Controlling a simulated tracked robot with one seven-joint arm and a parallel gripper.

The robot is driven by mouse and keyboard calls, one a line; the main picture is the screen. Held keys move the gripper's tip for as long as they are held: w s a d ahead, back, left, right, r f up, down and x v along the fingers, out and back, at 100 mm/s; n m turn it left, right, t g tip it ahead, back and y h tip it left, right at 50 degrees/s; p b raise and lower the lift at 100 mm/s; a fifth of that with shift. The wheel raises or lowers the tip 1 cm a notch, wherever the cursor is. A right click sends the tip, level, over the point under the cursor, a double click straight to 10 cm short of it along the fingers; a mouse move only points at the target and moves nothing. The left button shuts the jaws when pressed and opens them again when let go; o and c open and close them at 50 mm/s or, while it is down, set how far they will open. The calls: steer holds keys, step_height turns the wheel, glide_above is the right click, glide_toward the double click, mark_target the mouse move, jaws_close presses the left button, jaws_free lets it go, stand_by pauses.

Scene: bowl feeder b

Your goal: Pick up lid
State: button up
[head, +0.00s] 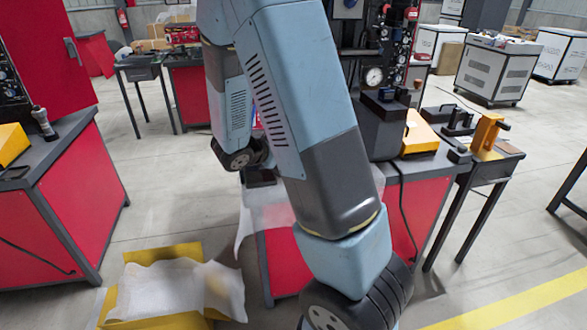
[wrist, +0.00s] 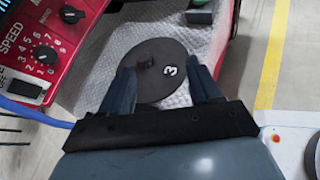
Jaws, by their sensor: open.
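The lid is a dark round disc (wrist: 157,62) marked with a white "3" and carrying a small dark knob. It lies on a white textured sheet (wrist: 103,62) in the wrist view. My gripper (wrist: 160,80) is open, with one finger on each side of the lid's near part in the picture. Whether the fingers touch the lid cannot be told. In the head view my arm blocks the lid and the gripper.
A red control panel (wrist: 50,45) with a "SPEED" dial (wrist: 45,54) and a blue cable (wrist: 35,115) is at the left of the wrist view. A dark block with a green part (wrist: 200,12) stands behind the lid. The head view shows a yellow box (head: 160,253) with white lining at lower left.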

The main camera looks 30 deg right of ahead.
steer(key=w+a+f+n+t, duration=0.1)
steer(key=w+f+n+t, duration=0.1)
steer(key=w+f+n, duration=0.25)
steer(key=x, duration=1.3)
steer(key=shift+s+f, duration=0.25)
steer(key=shift+f, duration=0.15)
jaws_close()
